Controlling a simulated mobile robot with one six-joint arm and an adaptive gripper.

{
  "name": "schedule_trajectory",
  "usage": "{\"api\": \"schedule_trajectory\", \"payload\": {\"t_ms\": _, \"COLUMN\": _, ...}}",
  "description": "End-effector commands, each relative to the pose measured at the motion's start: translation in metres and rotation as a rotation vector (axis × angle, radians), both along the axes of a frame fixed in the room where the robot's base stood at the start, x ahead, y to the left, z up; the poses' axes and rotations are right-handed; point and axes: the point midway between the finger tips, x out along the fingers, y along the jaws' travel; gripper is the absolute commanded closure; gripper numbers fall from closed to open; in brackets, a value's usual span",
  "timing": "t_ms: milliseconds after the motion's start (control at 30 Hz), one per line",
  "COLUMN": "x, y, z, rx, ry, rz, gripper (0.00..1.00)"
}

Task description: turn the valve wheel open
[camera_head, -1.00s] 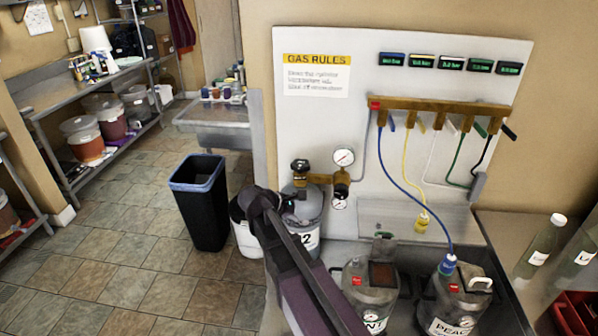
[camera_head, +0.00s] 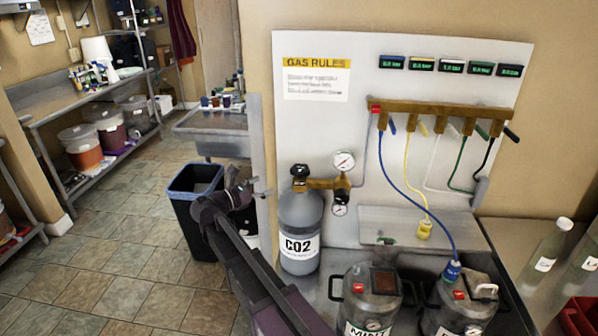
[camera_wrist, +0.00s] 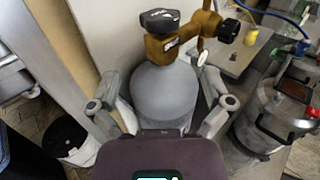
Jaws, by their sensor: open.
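The valve wheel (camera_head: 299,170) is a black knob on top of a grey gas cylinder (camera_head: 300,215) labelled CO2. In the wrist view the valve wheel (camera_wrist: 159,20) is at the top middle, above the brass valve body and the cylinder's rounded grey shoulder (camera_wrist: 165,95). My gripper (camera_wrist: 161,76) is open, with one finger showing on each side of the cylinder's shoulder. The wheel lies beyond the fingertips and is not between them. In the head view my gripper (camera_head: 256,188) is left of the cylinder, a little lower than the wheel, and small and dark.
A brass regulator with a gauge (camera_head: 344,161) joins the valve on the right. Two metal kegs (camera_head: 371,295) stand right of the cylinder, one with a blue hose (camera_head: 398,190). A black bin (camera_head: 192,215) stands on the floor at left. A wall panel is behind.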

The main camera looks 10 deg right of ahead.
Motion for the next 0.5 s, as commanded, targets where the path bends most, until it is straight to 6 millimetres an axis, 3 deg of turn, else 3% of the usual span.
{"api": "schedule_trajectory", "payload": {"t_ms": 267, "x": 0.004, "y": -0.008, "z": 0.000, "rx": 0.001, "ry": 0.000, "rz": -0.001, "gripper": 0.00}}
{"api": "schedule_trajectory", "payload": {"t_ms": 500, "x": 0.015, "y": -0.030, "z": 0.000, "rx": 0.001, "ry": 0.000, "rz": -0.002, "gripper": 0.00}}
